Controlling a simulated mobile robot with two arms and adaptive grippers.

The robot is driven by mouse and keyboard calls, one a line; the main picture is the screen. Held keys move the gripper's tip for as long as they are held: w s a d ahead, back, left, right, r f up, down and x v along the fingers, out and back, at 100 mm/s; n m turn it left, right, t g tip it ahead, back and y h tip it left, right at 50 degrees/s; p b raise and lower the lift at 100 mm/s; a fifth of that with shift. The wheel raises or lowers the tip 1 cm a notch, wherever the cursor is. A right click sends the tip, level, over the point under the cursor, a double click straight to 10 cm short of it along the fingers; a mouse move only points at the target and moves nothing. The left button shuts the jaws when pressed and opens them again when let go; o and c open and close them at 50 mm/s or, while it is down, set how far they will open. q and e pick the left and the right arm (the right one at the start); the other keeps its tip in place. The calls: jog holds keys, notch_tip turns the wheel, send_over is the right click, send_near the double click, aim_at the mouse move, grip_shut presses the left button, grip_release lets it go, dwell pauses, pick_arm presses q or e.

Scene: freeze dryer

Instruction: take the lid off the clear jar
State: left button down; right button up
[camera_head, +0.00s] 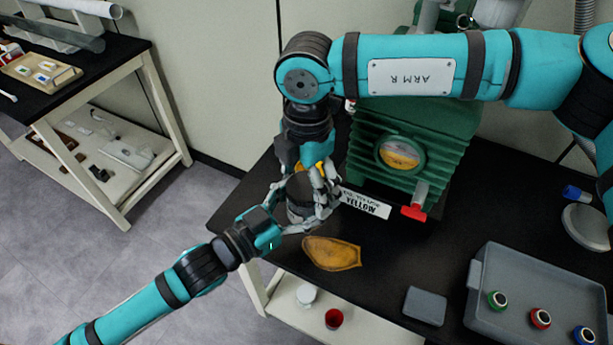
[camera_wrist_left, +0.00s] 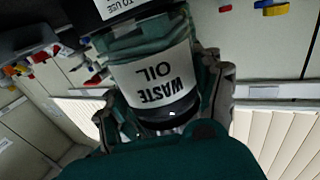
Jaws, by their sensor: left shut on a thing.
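The clear jar (camera_head: 297,213) stands on the black bench at its left corner, with a dark lid (camera_head: 299,187) on top. In the left wrist view the jar (camera_wrist_left: 150,45) carries a white "WASTE OIL" label, seen upside down. My left gripper (camera_head: 293,222) is shut on the jar, with fingers on both sides of it; they also show in the left wrist view (camera_wrist_left: 165,105). My right gripper (camera_head: 315,182) points down from above, its fingers around the lid area. Whether they press on the lid is hidden.
A green ribbed machine (camera_head: 440,140) with a round window and red-tipped handle stands close behind right. An orange-brown flat piece (camera_head: 331,253) lies in front. A grey tray (camera_head: 490,270) with coloured ringed items is at right.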

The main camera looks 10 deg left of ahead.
jog(key=c, duration=1.1)
jog(key=n, duration=0.4)
jog(key=shift+n, duration=0.3)
jog(key=shift+c, duration=0.2)
jog(key=n, duration=0.5)
jog(key=o, duration=1.3)
jog(key=shift+c, duration=0.2)
jog(key=shift+r, duration=0.15)
